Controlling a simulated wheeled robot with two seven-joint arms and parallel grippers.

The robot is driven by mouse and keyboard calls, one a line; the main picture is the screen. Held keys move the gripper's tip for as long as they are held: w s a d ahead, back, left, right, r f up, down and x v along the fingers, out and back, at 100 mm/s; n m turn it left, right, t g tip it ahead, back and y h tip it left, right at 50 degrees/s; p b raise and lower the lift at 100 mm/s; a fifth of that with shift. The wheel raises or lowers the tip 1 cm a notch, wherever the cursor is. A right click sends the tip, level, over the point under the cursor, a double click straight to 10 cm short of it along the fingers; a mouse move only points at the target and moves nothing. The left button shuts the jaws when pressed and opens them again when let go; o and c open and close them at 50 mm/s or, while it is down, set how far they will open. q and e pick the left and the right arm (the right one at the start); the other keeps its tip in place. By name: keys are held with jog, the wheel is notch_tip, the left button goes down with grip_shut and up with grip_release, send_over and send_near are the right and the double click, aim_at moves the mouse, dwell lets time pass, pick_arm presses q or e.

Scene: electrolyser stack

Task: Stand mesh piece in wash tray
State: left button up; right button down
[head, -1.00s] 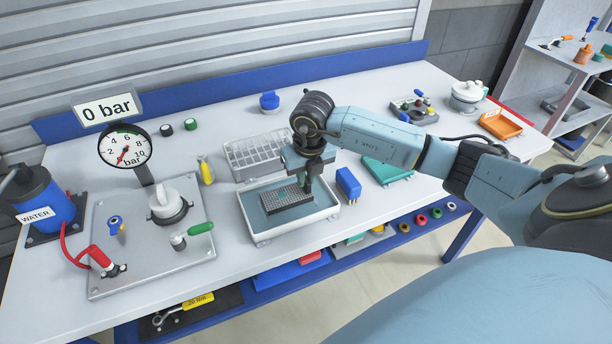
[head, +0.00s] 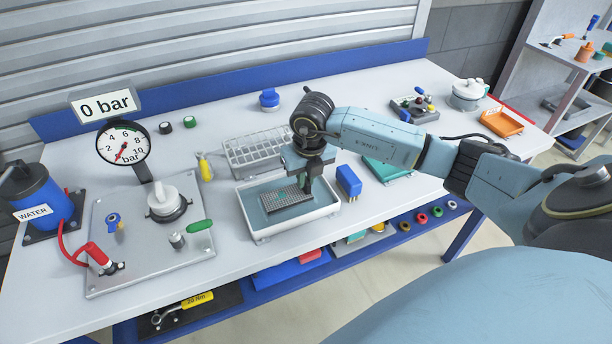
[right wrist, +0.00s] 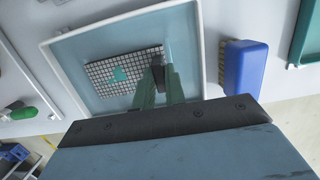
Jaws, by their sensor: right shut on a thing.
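The mesh piece (head: 286,197) is a dark rectangular grid. It is in the wash tray (head: 262,238), a white tray with blue-grey liquid or floor inside. In the right wrist view the mesh piece (right wrist: 112,75) looks flat or only slightly tilted, with a small green patch on it; I cannot tell whether it touches the tray floor. My right gripper (head: 305,187) reaches down into the tray and is shut on the right end of the mesh piece. Its green fingers (right wrist: 160,82) hide that end. My left gripper is not in view.
A blue brush-like block (head: 348,182) stands just right of the tray. A wire rack (head: 258,150) is behind it. A plate with valves (head: 135,265) is to the left, and a teal tray (head: 385,170) is to the right. The bench front edge is close.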

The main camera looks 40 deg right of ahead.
jog(key=shift+f, duration=0.4)
jog(key=c, duration=1.4)
grip_release()
jog(key=shift+o, duration=0.2)
jog(key=shift+r, duration=0.15)
notch_tip(320, 180, up, 13)
jog(key=s, duration=0.2)
jog(key=shift+a, duration=0.2)
